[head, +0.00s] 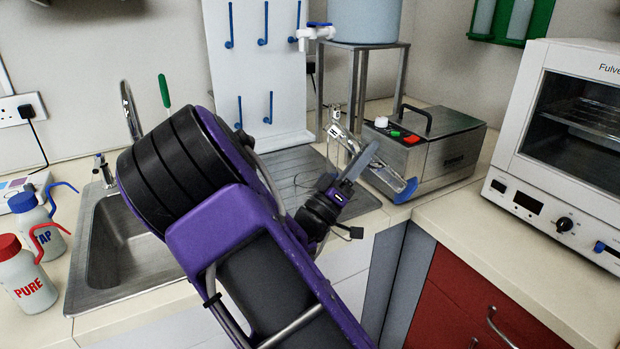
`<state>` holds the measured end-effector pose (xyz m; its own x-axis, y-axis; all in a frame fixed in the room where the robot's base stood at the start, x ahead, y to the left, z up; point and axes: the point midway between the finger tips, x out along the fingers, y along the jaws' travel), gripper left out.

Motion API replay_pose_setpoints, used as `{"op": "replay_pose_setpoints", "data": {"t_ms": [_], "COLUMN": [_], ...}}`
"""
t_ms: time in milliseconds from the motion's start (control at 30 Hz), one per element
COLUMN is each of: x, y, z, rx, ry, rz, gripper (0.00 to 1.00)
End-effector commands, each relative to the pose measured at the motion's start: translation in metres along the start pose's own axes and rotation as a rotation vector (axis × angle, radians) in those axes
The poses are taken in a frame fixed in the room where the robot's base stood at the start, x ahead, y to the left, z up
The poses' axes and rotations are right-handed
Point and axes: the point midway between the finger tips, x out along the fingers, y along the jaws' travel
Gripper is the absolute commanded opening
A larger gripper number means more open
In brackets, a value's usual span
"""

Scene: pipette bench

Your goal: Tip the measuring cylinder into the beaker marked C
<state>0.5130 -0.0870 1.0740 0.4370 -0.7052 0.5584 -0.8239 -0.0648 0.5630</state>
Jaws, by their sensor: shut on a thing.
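My gripper (360,165) is shut on the measuring cylinder (405,188), a clear tube with a blue foot. The cylinder is tilted, with its foot toward the lower right and its body running up and left behind the gripper. It is in front of the metal water bath, near the counter's front edge. The gripper and my arm hide part of the cylinder, and I cannot tell whether it holds liquid. I see no beaker marked C in this view.
A sink (100,265) and ribbed drainer (295,165) lie behind my arm. Wash bottles marked PURE (30,285) and TAP (42,236) stand left. A metal water bath (435,150) and an oven (575,150) stand right. The counter before the oven (520,265) is clear.

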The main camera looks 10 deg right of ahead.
Motion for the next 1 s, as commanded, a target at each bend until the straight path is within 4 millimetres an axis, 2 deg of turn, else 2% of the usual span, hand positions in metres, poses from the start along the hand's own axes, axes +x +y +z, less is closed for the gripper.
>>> {"op": "replay_pose_setpoints", "data": {"t_ms": [267,400,567,667,1000], "x": [0.006,-0.01,-0.013,-0.017,-0.019], "y": [0.006,-0.011,-0.013,-0.017,-0.019], "z": [0.003,0.024,0.028,0.021,0.018], "rx": [-0.132,-0.193,-0.235,-0.302,-0.352], "ry": [0.129,0.189,0.233,0.303,0.351], "rz": [0.003,0.002,0.002,0.004,0.005], "gripper": [0.0,0.0,0.0,0.0,0.0]}}
